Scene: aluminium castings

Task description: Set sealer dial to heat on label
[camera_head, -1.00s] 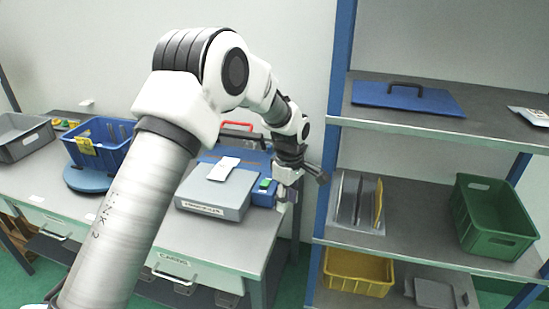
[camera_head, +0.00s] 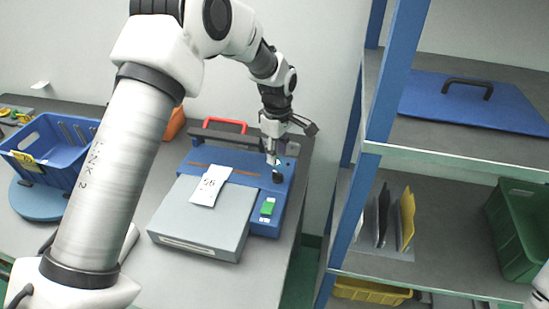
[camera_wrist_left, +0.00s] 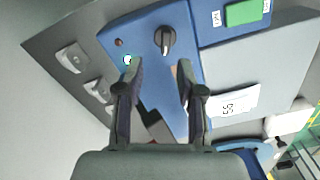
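The sealer (camera_head: 190,165) is a blue unit with a grey lid on the table. Its black dial (camera_wrist_left: 166,40) has a pale pointer line and sits on the blue panel in the left wrist view. A green switch (camera_wrist_left: 243,13) between small white labels is beside it; it also shows in the head view (camera_head: 267,207). A white printed card (camera_head: 208,186) lies across the lid and blue body. My left gripper (camera_wrist_left: 157,66) is open and empty, its fingertips just short of the dial in the picture. In the head view the gripper (camera_head: 272,157) is at the panel. The dial's markings are unreadable.
A red handle (camera_head: 225,124) stands behind the sealer. A blue crate (camera_head: 45,150) on a round blue base is at the left. The rack's blue post (camera_head: 375,140) rises close to the right of my left gripper. Bare table lies in front of the sealer.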

